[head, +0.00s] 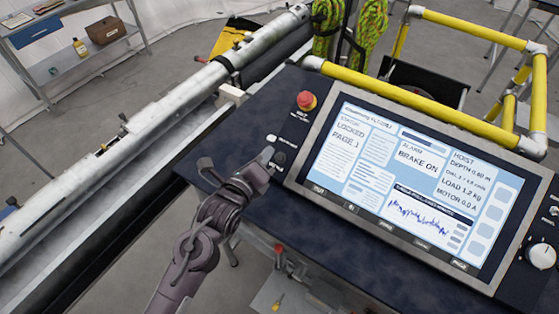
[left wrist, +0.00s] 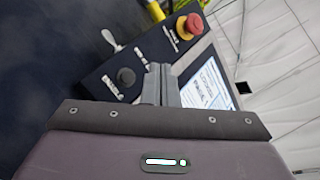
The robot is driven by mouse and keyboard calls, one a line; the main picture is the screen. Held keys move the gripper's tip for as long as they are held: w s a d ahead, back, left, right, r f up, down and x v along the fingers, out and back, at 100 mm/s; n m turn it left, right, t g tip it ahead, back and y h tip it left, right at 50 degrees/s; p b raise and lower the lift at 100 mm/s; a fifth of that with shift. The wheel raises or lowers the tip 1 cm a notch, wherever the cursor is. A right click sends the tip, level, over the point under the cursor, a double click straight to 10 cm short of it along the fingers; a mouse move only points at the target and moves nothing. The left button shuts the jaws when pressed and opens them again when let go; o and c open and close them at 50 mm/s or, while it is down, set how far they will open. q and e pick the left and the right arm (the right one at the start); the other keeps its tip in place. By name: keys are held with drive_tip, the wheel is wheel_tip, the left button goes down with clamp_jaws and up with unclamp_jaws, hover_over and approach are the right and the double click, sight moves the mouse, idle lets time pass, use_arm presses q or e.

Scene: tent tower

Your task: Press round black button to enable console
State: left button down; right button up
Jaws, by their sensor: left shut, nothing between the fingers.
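The round black button (left wrist: 126,76) sits on the dark console panel, between a white toggle switch and the screen's corner. In the head view the black button (head: 279,158) is partly hidden by my gripper. My left gripper (head: 267,155) is shut and empty, its fingertips beside the button. In the left wrist view the closed fingers (left wrist: 160,72) show just to the right of the button, not over it. I cannot tell their height above the panel. The console screen (head: 405,190) reads LOCKED, PAGE 1 and BRAKE ON. My right gripper is not in view.
A red mushroom button (head: 306,100) and the white toggle switch (head: 271,138) stand up close by on the panel. Yellow rails (head: 420,103) run behind the screen. A white knob (head: 541,256) is at the right. A long grey tube (head: 160,115) lies left of the console.

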sight(280, 158)
use_arm(q)
drive_tip(key=f+b, duration=0.1)
drive_tip(key=w+d+f+b, duration=0.1)
drive_tip(key=f, duration=0.1)
drive_tip(key=w+f+b, duration=0.1)
drive_tip(key=shift+w+d+f, duration=0.2)
drive_tip(key=shift+d, duration=0.15)
drive_tip(key=shift+w+f+b, duration=0.1)
drive_tip(key=shift+f+b, duration=0.05)
drive_tip(key=shift+b, duration=0.2)
drive_tip(key=shift+d, duration=0.1)
idle(0.5)
drive_tip(key=shift+f, duration=0.15)
idle(0.8)
drive_tip(key=shift+w+d+f, duration=0.15)
drive_tip(key=shift+w+f, duration=0.05)
drive_tip(key=shift+w+d+f+b, duration=0.1)
drive_tip(key=shift+w+f+b, duration=0.05)
drive_tip(key=shift+f+b, duration=0.2)
idle(0.6)
drive_tip(key=shift+r, duration=0.15)
drive_tip(key=shift+s+a+r+p, duration=0.35)
drive_tip(key=shift+r+p, duration=0.2)
drive_tip(key=shift+p, duration=0.3)
